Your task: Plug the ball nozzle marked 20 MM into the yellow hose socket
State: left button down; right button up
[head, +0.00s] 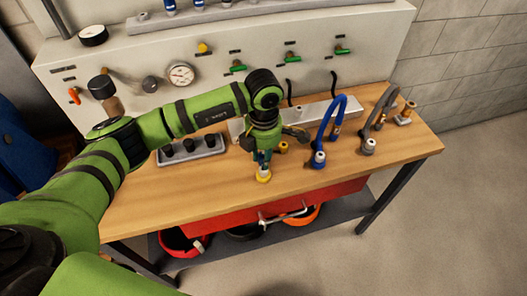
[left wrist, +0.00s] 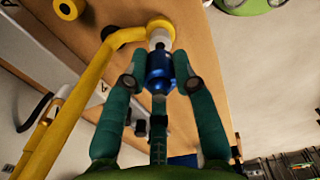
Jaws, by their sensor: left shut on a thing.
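My left gripper (head: 262,157) points down over the front middle of the wooden bench. Its fingers (left wrist: 160,80) are shut on a blue nozzle (left wrist: 160,66); no marking on it is readable. The yellow hose (left wrist: 85,90) ends in a yellow socket (head: 263,176) with a pale collar (left wrist: 159,36). The nozzle's narrow metal tip meets or nearly meets this collar, in line with it. I cannot tell whether it is seated inside. The fingers hide part of the nozzle in the head view. My right gripper is not in view.
A blue hose (head: 322,125) and a grey hose (head: 378,115) stand to the right with their own sockets. A grey tray (head: 190,150) with black knobs lies left. A panel with valves and a gauge (head: 181,75) rises behind. The bench front right is clear.

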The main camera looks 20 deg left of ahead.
aim_at(263, 153)
pick_arm(q)
jog(key=shift+f+b, duration=0.3)
jog(key=shift+f, duration=0.55)
dwell(0.9)
jog(key=shift+b, duration=0.75)
dwell(0.6)
jog(key=shift+f+b, duration=0.5)
jog(key=shift+b, duration=0.05)
jog(key=c, duration=0.9)
grip_release()
notch_tip(263, 153, up, 12)
jog(key=shift+r, duration=0.1)
